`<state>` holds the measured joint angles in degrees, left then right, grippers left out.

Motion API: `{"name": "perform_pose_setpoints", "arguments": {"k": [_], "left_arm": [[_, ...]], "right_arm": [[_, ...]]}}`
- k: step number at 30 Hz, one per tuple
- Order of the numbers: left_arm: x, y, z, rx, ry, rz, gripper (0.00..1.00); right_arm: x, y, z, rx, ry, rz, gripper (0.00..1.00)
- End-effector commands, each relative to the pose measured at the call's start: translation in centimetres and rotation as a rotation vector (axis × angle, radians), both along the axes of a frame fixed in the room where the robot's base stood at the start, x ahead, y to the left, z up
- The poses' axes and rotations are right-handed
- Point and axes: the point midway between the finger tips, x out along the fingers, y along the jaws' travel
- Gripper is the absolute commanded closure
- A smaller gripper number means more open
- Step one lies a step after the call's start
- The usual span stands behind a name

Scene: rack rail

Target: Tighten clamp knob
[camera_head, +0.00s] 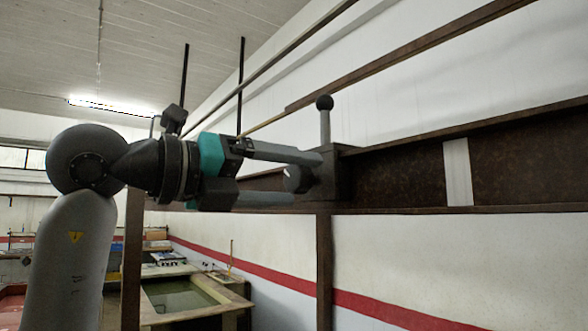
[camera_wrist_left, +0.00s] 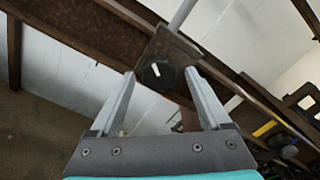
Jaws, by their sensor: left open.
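The clamp (camera_head: 342,172) is a dark block on the brown rail, with an upright grey lever ending in a black ball (camera_head: 324,102). Its round dark knob (camera_head: 297,179) faces my left gripper. In the left wrist view the knob (camera_wrist_left: 149,77) bears a white mark, slightly tilted, and the clamp block (camera_wrist_left: 177,48) shows behind it. My left gripper (camera_head: 305,179) is open, with one grey finger above and one below the knob in the head view. In the wrist view the knob appears between the fingertips, with gaps visible; contact is not evident. My right gripper is out of view.
The brown rail (camera_head: 400,180) runs right from the clamp, with a pale band (camera_head: 458,172) on it. A brown post (camera_head: 325,270) stands below the clamp. A table or basin (camera_head: 180,300) is lower left. Space below the rail at right looks clear.

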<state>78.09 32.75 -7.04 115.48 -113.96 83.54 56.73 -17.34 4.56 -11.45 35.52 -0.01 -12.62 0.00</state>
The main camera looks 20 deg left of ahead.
Motion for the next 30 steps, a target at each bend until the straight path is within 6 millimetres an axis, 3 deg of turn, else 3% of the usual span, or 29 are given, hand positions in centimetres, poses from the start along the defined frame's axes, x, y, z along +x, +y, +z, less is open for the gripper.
{"name": "perform_pose_setpoints", "arguments": {"k": [13, 30], "left_arm": [[0.88, -0.71, -0.05, 0.001, -0.001, 0.000, 0.20], [0.85, -0.66, -0.02, 0.000, -0.001, 0.001, 0.84]], "right_arm": [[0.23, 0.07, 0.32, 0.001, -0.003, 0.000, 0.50], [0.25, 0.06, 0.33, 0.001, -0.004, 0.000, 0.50]]}}
